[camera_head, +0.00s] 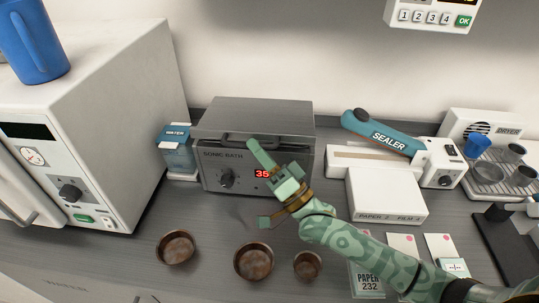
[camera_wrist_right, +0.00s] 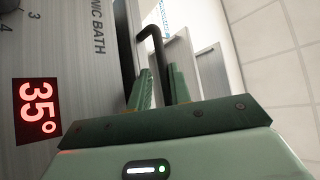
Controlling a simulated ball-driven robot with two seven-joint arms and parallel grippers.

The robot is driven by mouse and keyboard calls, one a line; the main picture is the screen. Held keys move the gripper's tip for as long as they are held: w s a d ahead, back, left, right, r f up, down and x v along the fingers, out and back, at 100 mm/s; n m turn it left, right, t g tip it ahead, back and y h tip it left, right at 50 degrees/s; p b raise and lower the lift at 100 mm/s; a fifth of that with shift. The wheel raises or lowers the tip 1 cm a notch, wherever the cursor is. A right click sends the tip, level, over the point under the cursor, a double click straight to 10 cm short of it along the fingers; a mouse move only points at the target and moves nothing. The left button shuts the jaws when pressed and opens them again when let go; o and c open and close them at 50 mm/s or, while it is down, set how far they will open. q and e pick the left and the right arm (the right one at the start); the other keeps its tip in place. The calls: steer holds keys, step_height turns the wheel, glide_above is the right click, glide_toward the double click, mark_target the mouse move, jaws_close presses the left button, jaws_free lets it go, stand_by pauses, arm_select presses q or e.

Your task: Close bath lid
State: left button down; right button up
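The grey sonic bath (camera_head: 212,178) stands at the back of the counter, its red display reading 35. Its lid (camera_head: 270,108) lies low over the top, with a dark bar handle (camera_head: 237,137) along its front edge. A dark strip shows between front panel and lid in the right wrist view, and I cannot tell whether the lid is fully seated. My right gripper (camera_head: 256,150) is at the bath's front, fingertips near the handle. In the right wrist view its two green fingers (camera_wrist_right: 160,88) are apart, with the handle (camera_wrist_right: 150,33) at their tips. My left gripper is out of view.
A water carton (camera_head: 178,155) and a white oven (camera_head: 105,130) stand left of the bath. A sealer (camera_head: 380,132) and white paper box (camera_head: 385,195) stand right. A dryer rack is at far right.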

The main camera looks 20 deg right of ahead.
steer(key=s+d+p, duration=0.1)
steer(key=s+d, duration=0.5)
steer(key=s, duration=0.5)
steer(key=shift+f, duration=0.3)
steer(key=shift+s+d, duration=0.1)
steer(key=shift+s, duration=0.05)
